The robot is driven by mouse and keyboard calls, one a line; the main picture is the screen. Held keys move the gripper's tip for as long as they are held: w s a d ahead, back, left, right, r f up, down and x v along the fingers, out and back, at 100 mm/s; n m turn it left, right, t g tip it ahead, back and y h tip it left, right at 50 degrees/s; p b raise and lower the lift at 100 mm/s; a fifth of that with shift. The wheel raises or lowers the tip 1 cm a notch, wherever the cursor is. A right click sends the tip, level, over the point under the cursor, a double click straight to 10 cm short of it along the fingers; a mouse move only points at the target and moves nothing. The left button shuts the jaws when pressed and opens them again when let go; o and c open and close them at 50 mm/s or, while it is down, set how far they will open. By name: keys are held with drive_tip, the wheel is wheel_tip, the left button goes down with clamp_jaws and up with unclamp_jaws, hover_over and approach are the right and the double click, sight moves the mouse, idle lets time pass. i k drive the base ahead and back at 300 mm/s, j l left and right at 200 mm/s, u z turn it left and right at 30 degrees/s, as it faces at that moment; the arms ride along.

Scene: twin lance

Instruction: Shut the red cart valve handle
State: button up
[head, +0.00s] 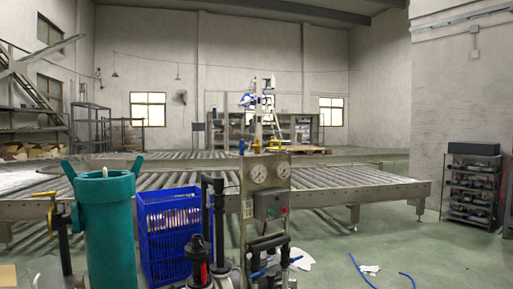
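A cart stands close in the foreground, with a steel gauge panel (264,174) that carries two round dials and a grey switch box (270,205). A teal cylinder (110,230) stands at its left, and dark pipes and a black pump-like part (197,250) stand between them. A small red part (203,272) shows low on this black part; I cannot tell whether it is the valve handle. A blue lever (262,271) sits low in front of the panel. The cart's lower part is cut off by the frame. My gripper is not in view.
A blue crate (168,235) stands between the teal cylinder and the pipes. Long roller conveyors (350,188) run behind the cart. A dark shelf rack (471,187) stands at right. Open green floor lies at lower right, with a blue hose (361,272) and white scraps.

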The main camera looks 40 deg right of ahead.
sight(203, 265)
drive_tip(key=i+l+u, duration=0.25)
drive_tip(key=i, duration=0.25)
drive_tip(key=i+l+u, duration=0.2)
drive_tip(key=i+l, duration=0.2)
drive_tip(key=i, duration=0.1)
